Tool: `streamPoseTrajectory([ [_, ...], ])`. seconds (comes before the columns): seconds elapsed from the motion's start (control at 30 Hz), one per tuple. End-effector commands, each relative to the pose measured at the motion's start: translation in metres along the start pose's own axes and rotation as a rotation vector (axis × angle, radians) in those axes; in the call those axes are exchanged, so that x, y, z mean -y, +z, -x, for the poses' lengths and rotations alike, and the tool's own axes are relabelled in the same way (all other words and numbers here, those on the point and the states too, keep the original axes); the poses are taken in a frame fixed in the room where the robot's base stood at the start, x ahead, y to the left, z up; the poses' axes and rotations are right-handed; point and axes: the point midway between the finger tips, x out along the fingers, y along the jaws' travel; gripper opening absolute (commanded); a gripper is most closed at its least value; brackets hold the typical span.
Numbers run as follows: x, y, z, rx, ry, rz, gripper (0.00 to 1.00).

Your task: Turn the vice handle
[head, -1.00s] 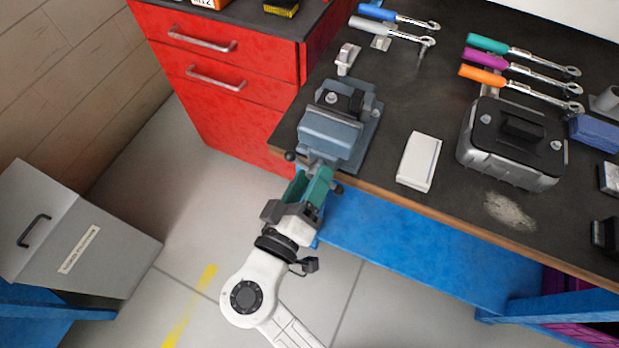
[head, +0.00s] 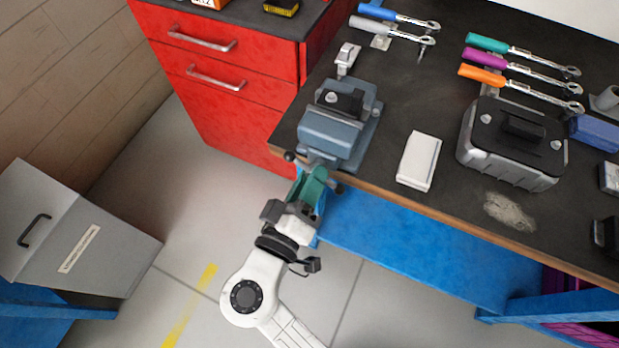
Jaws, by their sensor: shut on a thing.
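The blue-grey vice (head: 333,130) is fixed at the left front corner of the dark workbench (head: 400,115). Its handle is a bar below the front jaw, with a dark ball end (head: 290,156) showing to the left and another dark end (head: 337,189) to the lower right. My gripper (head: 313,180), with green fingers, reaches up from below to the front of the vice. It is shut on the handle. The middle of the handle is hidden by the fingers.
A white box (head: 418,160) and a grey battery-like case (head: 511,145) stand right of the vice. Several coloured-handled wrenches (head: 505,62) lie behind. A red drawer cabinet (head: 230,80) stands left, a grey bin (head: 75,235) lower left. The floor around my arm is clear.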

Motion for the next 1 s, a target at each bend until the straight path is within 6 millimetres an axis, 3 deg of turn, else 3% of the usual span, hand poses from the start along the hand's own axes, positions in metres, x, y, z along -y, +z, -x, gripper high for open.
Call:
streamPoseTrajectory([
  [0.6,0.0005,0.0004,0.0002,0.001,-0.002,0.383,0.00],
  [1.0,0.0013,0.0012,-0.0002,0.001,-0.002,0.465,0.00],
])
